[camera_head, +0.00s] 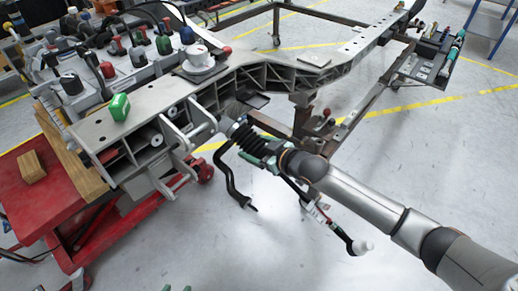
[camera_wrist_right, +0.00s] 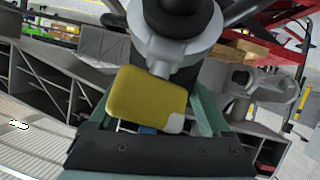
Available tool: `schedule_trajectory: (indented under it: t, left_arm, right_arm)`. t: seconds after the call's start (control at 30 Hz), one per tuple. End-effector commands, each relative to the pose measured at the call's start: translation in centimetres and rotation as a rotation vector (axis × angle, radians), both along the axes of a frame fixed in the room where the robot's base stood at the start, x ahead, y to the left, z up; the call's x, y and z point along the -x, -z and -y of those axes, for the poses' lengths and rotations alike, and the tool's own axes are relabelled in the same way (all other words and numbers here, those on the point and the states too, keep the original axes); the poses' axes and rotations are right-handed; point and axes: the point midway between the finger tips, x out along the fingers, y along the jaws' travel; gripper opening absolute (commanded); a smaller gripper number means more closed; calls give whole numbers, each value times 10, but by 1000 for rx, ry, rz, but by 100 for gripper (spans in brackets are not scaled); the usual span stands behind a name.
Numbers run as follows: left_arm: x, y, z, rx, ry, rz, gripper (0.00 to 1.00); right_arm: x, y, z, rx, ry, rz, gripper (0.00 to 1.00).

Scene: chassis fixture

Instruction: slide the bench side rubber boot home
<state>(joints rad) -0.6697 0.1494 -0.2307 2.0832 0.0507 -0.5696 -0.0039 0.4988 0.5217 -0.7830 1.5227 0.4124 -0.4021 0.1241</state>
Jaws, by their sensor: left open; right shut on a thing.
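The black ribbed rubber boot (camera_head: 245,138) sits on a slanting rod beside the near side of the chassis frame (camera_head: 265,76). Its upper end is close to a grey mount on the frame; I cannot tell if they touch. My right gripper (camera_head: 269,155) is shut at the boot's lower end, with the jaws partly hidden by the wrist. In the right wrist view a dark round part (camera_wrist_right: 186,76) shows between the teal fingers, partly hidden by a yellow block (camera_wrist_right: 152,97).
A bent black bar (camera_head: 232,180) hangs left of the boot. The floor in front is clear.

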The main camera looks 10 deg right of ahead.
Motion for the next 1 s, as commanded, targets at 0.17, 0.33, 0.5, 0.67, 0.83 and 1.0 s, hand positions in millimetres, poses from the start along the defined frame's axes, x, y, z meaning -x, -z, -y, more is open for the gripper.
schedule_trajectory:
  t: [0.17,0.33,0.5,0.67,0.83,1.0]
  left_arm:
    - [0,0,0,1,0,2,50]
    - [0,0,0,0,-1,2,50]
    - [0,0,0,0,-1,2,50]
    - [0,-3,0,0,-1,2,50]
    - [0,-11,0,1,0,3,50]
    - [0,-19,2,4,1,3,50]
  right_arm:
    - [-1,-4,-1,-6,-1,6,83]
    - [-1,-3,-1,-5,-1,6,100]
    - [-1,-2,-1,-4,-1,4,100]
    - [4,-4,3,-2,1,2,100]
    - [24,-14,13,-1,0,2,100]
    - [54,-28,30,-2,-1,2,100]
